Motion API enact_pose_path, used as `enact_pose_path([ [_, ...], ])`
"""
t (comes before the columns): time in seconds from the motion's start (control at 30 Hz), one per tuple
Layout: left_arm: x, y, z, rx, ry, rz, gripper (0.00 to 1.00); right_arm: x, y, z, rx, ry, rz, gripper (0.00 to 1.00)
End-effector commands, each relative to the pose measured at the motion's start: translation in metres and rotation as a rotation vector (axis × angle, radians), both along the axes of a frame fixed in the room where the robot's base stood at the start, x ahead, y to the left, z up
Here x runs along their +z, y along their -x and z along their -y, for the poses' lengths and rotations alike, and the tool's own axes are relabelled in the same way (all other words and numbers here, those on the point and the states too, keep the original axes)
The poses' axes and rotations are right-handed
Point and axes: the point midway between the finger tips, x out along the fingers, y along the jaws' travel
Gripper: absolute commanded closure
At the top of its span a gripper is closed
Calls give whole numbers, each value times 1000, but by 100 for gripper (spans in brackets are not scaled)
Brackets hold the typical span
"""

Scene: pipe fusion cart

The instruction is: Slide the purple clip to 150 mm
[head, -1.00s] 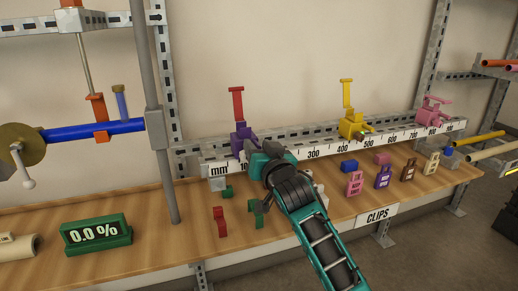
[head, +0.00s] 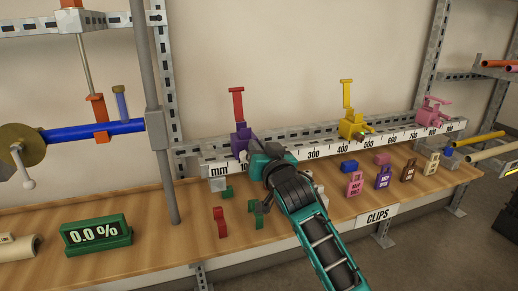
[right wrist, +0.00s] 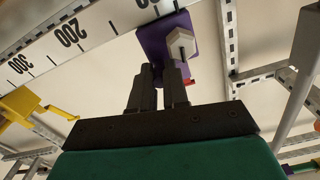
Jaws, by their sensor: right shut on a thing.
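The purple clip (head: 241,142) sits on the long white ruler rail (head: 333,148) near its left end, with its red lever (head: 236,104) standing upright. My right gripper (head: 254,158) reaches it from the front right. In the right wrist view, both fingers (right wrist: 159,88) are shut on a part of the purple clip (right wrist: 153,40). The gripper hides the marks between about 100 and 300 in the head view. In the wrist view the 200 mark lies to the left of the clip, and the clip's exact reading cannot be told. My left gripper is not in view.
A yellow clip (head: 351,128) with a raised lever and a pink clip (head: 432,113) sit farther right on the rail. Several loose clips, including a red one (head: 220,222), stand on the wooden bench. A grey post (head: 163,130) rises left of the rail.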

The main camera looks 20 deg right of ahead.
Motion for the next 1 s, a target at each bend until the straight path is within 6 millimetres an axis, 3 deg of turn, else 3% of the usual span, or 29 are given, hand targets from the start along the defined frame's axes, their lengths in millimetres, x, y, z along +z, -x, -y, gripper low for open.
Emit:
enact_pose_path([
  [0.2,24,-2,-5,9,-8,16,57,4,-2,40,-5,5,-5,100],
  [0.33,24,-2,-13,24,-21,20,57,2,-2,62,-5,5,-5,100],
  [0.7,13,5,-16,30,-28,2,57,-1,-3,70,-4,0,-3,100],
  [0.73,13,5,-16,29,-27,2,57,-1,-3,70,-4,0,-3,84],
  [1.0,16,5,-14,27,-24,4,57,-1,-3,70,-2,0,-1,60],
])
